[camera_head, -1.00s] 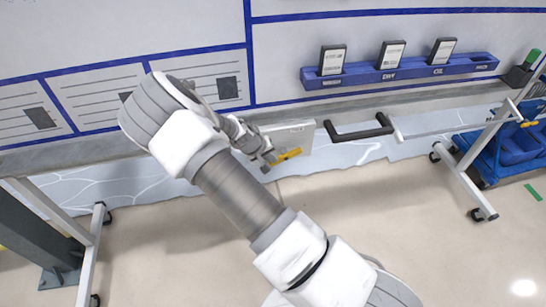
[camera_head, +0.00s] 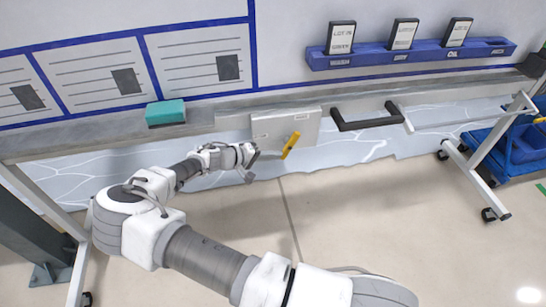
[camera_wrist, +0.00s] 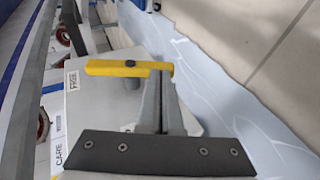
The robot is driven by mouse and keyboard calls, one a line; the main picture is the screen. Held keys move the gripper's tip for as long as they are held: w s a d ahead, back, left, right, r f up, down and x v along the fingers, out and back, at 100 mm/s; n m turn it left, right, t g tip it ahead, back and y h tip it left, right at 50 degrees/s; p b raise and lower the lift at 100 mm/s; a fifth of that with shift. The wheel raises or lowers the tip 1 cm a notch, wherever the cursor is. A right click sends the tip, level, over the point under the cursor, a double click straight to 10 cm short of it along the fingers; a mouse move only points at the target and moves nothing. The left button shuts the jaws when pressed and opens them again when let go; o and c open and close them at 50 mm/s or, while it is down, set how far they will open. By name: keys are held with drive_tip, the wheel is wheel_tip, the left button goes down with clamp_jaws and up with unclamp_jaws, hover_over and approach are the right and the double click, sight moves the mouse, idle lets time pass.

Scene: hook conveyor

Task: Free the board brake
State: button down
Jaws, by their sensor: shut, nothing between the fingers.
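The brake is a pale grey box (camera_head: 268,128) under the board's ledge, with a yellow lever (camera_head: 291,146) on its front. In the head view the lever slants steeply, its upper end to the right. In the wrist view the yellow lever (camera_wrist: 110,68) lies across the picture, its left end beside a label (camera_wrist: 73,80) reading "FREE". My gripper (camera_head: 250,166) is just left of the lever's lower end. In the wrist view my gripper (camera_wrist: 160,78) is shut and empty, its fingertips overlapping the lever's right end; I cannot tell whether they touch.
A black handle (camera_head: 362,123) sticks out right of the box. A teal block (camera_head: 165,112) lies on the ledge (camera_head: 100,132). A blue card rack (camera_head: 400,57) is on the board. A wheeled stand leg (camera_head: 475,165) and blue cart (camera_head: 520,150) are at right. The floor in front is open.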

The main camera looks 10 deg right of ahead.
drive_tip(key=shift+d+f+b, duration=0.3)
drive_tip(key=shift+d+f, duration=0.1)
drive_tip(key=shift+f, duration=0.4)
drive_tip(key=shift+d+f, duration=0.15)
idle(0.4)
